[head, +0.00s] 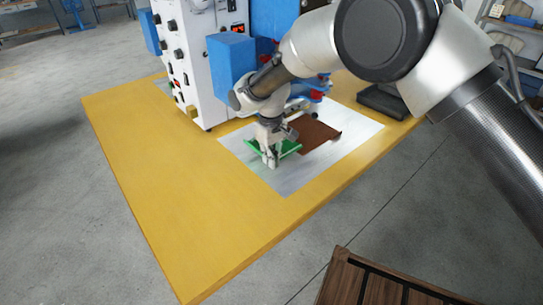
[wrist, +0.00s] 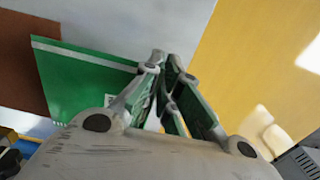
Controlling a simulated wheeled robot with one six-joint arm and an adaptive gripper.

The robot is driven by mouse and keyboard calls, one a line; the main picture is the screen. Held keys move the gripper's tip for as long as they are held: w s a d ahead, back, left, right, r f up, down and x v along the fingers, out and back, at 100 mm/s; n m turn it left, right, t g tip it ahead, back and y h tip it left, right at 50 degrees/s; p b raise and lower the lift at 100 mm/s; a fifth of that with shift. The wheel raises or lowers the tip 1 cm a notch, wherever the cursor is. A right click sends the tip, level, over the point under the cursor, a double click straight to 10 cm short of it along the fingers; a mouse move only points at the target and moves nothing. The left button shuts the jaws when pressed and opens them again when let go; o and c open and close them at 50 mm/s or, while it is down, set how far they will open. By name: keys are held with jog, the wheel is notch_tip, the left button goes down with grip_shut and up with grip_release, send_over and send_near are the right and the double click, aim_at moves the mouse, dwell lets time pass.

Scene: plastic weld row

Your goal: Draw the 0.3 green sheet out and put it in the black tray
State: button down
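The green sheet (head: 287,147) is at my gripper (head: 268,162), over the pale plate on the yellow table. In the wrist view the green sheet (wrist: 85,82) extends left from my gripper (wrist: 163,62), and more green shows between and right of the fingers. The fingertips come together at the sheet's edge and appear shut on it. The sheet looks tilted; whether it touches the plate is unclear. A reddish-brown sheet (head: 318,134) lies on the plate beside it. The black tray (head: 384,101) stands at the table's back right. Any thickness marking is unreadable.
The pale plate (head: 345,155) lies on the yellow table (head: 155,170). A white machine with knobs (head: 188,70) and blue boxes (head: 232,62) stands behind. The table's left part is clear. A brown slatted wooden thing (head: 370,285) is at the front right.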

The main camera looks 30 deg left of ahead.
jog(key=s+d, duration=0.2)
jog(key=d, duration=0.3)
jog(key=s+d, duration=0.2)
jog(key=d, duration=0.3)
jog(key=s+d, duration=0.2)
jog(key=d, duration=0.3)
jog(key=shift+s+d, duration=0.1)
jog(key=shift+d, duration=0.1)
